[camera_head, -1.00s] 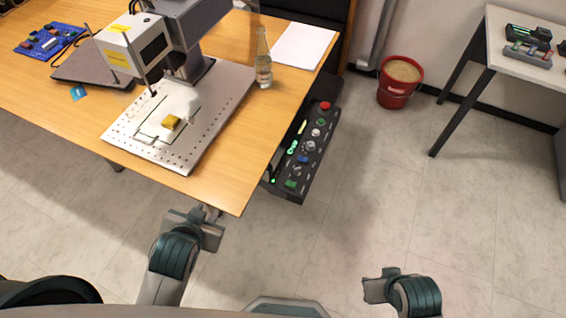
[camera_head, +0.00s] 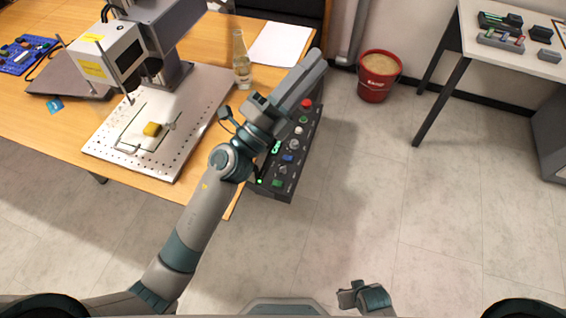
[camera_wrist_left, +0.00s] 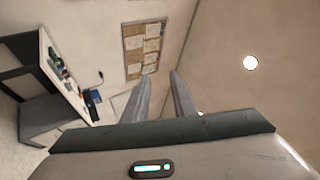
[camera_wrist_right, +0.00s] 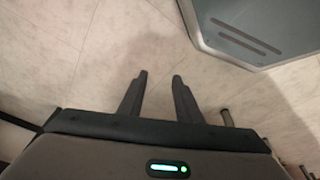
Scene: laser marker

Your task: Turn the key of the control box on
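The control box (camera_head: 303,150) is a dark panel mounted at the right edge of the wooden table in the head view. It carries a red button (camera_head: 306,103), grey round controls, a blue one (camera_head: 288,157) and a green one (camera_head: 277,183). I cannot tell which control is the key. My left gripper (camera_head: 314,60) is raised over the far end of the box, and its arm hides part of the box's left side. Its fingers are apart and empty in the left wrist view (camera_wrist_left: 164,82). My right gripper (camera_wrist_right: 160,76) is open and empty above bare floor.
A glass bottle (camera_head: 241,65) stands close to my left arm. A red bucket (camera_head: 378,85) is on the floor. Floor right of the box is clear.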

